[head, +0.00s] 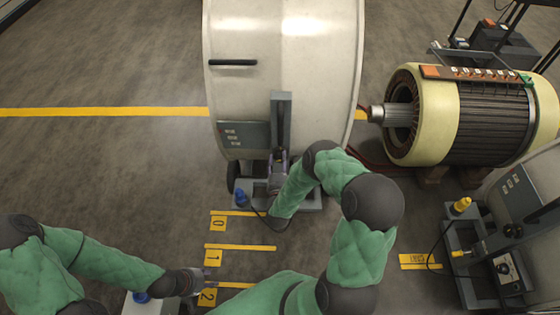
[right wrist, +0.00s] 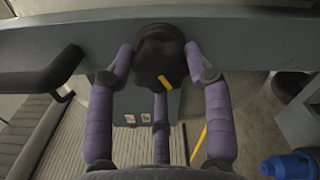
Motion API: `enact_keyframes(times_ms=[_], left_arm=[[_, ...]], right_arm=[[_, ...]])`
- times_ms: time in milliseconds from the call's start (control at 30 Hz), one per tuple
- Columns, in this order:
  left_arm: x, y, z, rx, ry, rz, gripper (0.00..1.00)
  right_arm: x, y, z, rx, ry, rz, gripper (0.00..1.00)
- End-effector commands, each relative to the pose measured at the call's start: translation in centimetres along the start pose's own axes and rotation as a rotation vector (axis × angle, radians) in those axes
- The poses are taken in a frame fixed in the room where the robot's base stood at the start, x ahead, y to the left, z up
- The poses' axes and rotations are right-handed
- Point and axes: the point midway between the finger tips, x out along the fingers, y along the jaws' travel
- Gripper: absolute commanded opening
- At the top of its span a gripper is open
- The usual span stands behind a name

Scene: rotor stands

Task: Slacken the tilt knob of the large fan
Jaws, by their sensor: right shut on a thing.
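The large fan (head: 285,75) is a big cream drum on a grey wheeled base in the middle of the head view. Its tilt knob (right wrist: 158,52), black and lobed with a yellow mark at its lower right edge, sits on a grey bar in the right wrist view. My right gripper (right wrist: 160,72) has purple padded fingers around the knob, shut on it; a third finger shows below. In the head view my right gripper (head: 278,172) is at the fan's grey upright and hides the knob. My left gripper (head: 198,282) is low at the left, away from the fan; its jaws are too small to read.
A large motor rotor (head: 475,115) lies on supports at the right. A grey stand (head: 465,260) with a yellow beacon stands at the lower right. Floor strips marked 0, 1 and 2 (head: 240,248) lie before the fan. A blue cap (right wrist: 288,166) shows low right. The left floor is clear.

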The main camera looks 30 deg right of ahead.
Motion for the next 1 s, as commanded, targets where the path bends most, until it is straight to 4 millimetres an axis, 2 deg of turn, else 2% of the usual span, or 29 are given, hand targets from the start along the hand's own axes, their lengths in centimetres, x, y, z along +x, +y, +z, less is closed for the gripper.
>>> enact_keyframes(times_ms=[33,67,100,433,567,667,1000], left_arm=[[0.0,0.0,0.0,0.0,0.0,0.0,0.4],[0.0,0.0,0.0,0.0,0.0,0.0,0.4],[0.0,0.0,0.0,0.0,0.0,0.0,0.4],[0.0,0.0,0.0,0.0,0.0,0.0,0.4],[0.0,0.0,0.0,0.0,0.0,0.0,0.4],[0.0,0.0,0.0,0.0,0.0,0.0,0.4],[0.0,0.0,0.0,0.0,0.0,0.0,0.4]], right_arm=[[0.0,0.2,-0.5,0.002,0.015,0.004,0.19],[0.0,0.2,-0.5,0.002,0.014,0.004,0.6],[0.0,0.1,-0.5,0.002,0.014,0.003,0.72],[-0.1,0.0,-0.2,0.001,0.008,0.0,0.73],[-0.7,-0.1,-0.3,0.001,0.009,-0.002,0.73],[-2.0,-0.1,-0.3,0.001,0.01,-0.002,0.73],[-8.6,0.0,-0.3,0.001,0.013,-0.001,0.73]])
